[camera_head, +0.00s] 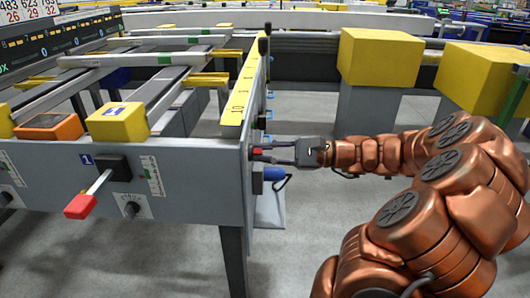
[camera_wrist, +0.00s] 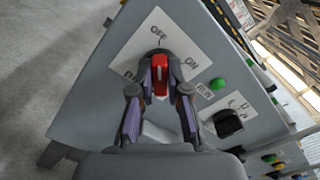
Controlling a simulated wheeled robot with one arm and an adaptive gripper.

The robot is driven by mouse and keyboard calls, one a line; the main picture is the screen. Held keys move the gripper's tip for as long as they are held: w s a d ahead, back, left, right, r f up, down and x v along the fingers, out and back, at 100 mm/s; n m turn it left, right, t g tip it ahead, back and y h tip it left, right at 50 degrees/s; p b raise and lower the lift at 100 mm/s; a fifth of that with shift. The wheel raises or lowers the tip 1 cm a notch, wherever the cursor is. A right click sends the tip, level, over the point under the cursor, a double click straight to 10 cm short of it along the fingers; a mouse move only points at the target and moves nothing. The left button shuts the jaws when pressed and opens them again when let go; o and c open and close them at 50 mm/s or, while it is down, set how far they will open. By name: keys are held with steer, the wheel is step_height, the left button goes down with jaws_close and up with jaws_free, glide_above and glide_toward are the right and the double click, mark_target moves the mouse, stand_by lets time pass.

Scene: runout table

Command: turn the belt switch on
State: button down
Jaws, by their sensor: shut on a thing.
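The belt switch is a red knob (camera_wrist: 160,74) on a white plate (camera_wrist: 180,42) with OFF and ON lettering, in the wrist view. The knob's long axis runs about up and down in that view, its upper end toward the OFF lettering; ON is to the right. My gripper (camera_wrist: 160,66) is shut on the knob, one finger on each side, hiding part of its flanks and the lower plate. In the head view my gripper (camera_head: 271,152) reaches from the right to the grey table's end face, with a bit of red knob (camera_head: 257,151) between its fingertips.
Beside the plate are a green button (camera_wrist: 218,84) and a black switch (camera_wrist: 228,122). In the head view, a blue part (camera_head: 273,174) sits just below my gripper. A red-tipped lever (camera_head: 80,206) sticks out from the table's front. Yellow blocks (camera_head: 379,57) stand behind my arm.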

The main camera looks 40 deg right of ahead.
steer(key=shift+r+m+p, duration=0.25)
steer(key=shift+m+p, duration=0.05)
steer(key=shift+p, duration=0.85)
steer(key=m+p, duration=0.5)
steer(key=p, duration=0.7)
steer(key=m+p, duration=0.6)
steer(key=p, duration=0.6)
steer(key=m+p, duration=0.6)
steer(key=p, duration=0.6)
steer(key=shift+w+d+f+p, duration=0.1)
steer(key=shift+w+f+p, duration=0.05)
steer(key=shift+f+p, duration=0.15)
steer(key=shift+m, duration=0.3)
steer(key=c, duration=1.1)
jaws_free()
steer(key=shift+d, duration=0.1)
steer(key=shift+c, duration=0.2)
